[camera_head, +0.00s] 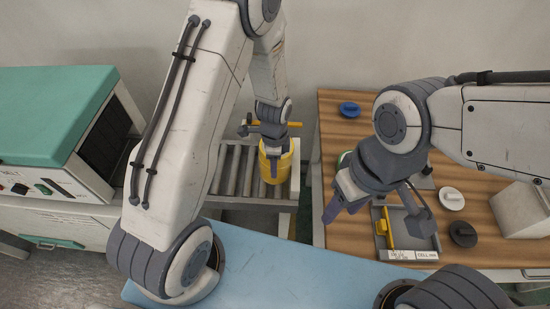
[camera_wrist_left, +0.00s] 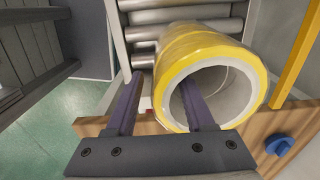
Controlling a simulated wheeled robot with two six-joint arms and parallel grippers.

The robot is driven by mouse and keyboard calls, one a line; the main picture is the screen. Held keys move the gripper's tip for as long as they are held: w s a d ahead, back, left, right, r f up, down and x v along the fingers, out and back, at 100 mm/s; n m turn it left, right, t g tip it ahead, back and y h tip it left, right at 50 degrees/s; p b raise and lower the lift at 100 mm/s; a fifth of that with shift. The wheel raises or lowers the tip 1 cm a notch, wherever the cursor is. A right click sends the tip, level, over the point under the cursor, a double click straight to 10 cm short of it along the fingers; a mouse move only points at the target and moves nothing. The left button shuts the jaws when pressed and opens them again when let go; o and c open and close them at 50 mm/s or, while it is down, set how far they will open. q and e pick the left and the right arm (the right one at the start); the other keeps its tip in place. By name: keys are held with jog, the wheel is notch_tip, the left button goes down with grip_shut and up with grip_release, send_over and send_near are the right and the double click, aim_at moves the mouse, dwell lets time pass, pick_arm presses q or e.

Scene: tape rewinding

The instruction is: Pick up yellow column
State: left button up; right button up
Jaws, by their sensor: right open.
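The yellow column (camera_head: 286,166) is a hollow tube with a white inner wall, on the roller conveyor at the centre. It also shows in the left wrist view (camera_wrist_left: 190,45), its open end facing the camera. My left gripper (camera_head: 273,165) is at the column. In the left wrist view its fingers (camera_wrist_left: 163,95) stand apart, one outside the column's left wall and one reaching into the hollow, with a gap beside the wall. My right gripper (camera_head: 338,200) is open and empty, above the left edge of the wooden table.
The wooden table (camera_head: 335,150) holds a blue disc (camera_head: 349,109), a white disc (camera_head: 452,198), a black disc (camera_head: 463,234) and a grey tray (camera_head: 428,244) with a yellow part. A green-topped machine (camera_head: 60,105) stands left. Metal rollers (camera_head: 232,170) surround the column.

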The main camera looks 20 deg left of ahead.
pick_arm(q)
grip_shut()
jog(key=shift+w, duration=0.1)
dwell(1.2)
